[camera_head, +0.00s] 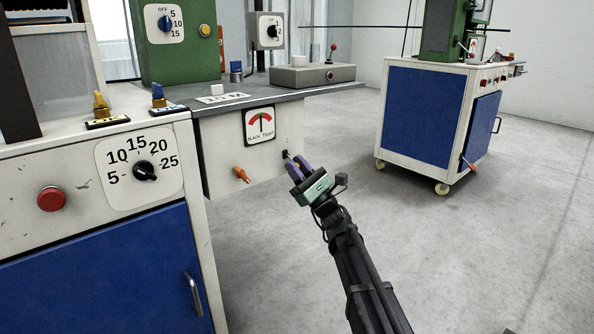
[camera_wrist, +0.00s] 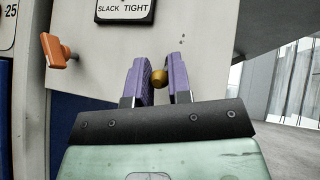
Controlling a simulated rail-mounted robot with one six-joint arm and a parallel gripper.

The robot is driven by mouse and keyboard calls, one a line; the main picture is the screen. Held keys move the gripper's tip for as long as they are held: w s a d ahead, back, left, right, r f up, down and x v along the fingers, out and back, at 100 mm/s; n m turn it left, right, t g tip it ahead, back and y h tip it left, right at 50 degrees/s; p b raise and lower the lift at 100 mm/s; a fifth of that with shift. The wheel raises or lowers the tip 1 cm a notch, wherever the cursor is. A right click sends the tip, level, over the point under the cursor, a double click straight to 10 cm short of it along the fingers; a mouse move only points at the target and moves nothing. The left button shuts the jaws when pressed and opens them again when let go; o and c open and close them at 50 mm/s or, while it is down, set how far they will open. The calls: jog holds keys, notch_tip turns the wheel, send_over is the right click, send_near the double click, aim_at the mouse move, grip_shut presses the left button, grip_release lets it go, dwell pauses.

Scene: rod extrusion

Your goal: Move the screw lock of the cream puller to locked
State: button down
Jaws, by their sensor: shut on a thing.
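The cream puller's panel (camera_head: 222,140) stands at the centre of the head view, with a "SLACK TIGHT" gauge (camera_head: 260,125) on it. The wrist view shows the same panel (camera_wrist: 205,38). My gripper (camera_head: 294,164) is at the right part of this panel, below and right of the gauge. The knob looks like the screw lock, but no label shows. Whether it is locked cannot be told. The fingers and gripper body hide part of it.
An orange handle (camera_head: 242,175) sticks out left of my gripper and shows in the wrist view (camera_wrist: 57,51). A grey tabletop (camera_head: 270,92) overhangs the panel. The left cabinet has a dial (camera_head: 145,171) and red button (camera_head: 51,198). Open floor (camera_head: 470,260) lies right.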

dwell(0.3)
jog(key=c, duration=1.1)
grip_release()
jog(key=s+d+f+b, duration=0.1)
jog(key=s+d, duration=0.1)
jog(key=d, duration=0.2)
jog(key=s+d+f+b, duration=0.1)
jog(key=s+d, duration=0.1)
jog(key=d, duration=0.3)
jog(key=s+d+f+b, duration=0.1)
jog(key=s+d, duration=0.1)
jog(key=d, duration=0.3)
jog(key=shift+f+b, duration=0.3)
jog(key=shift+f, duration=0.05)
jog(key=shift+n, duration=0.3)
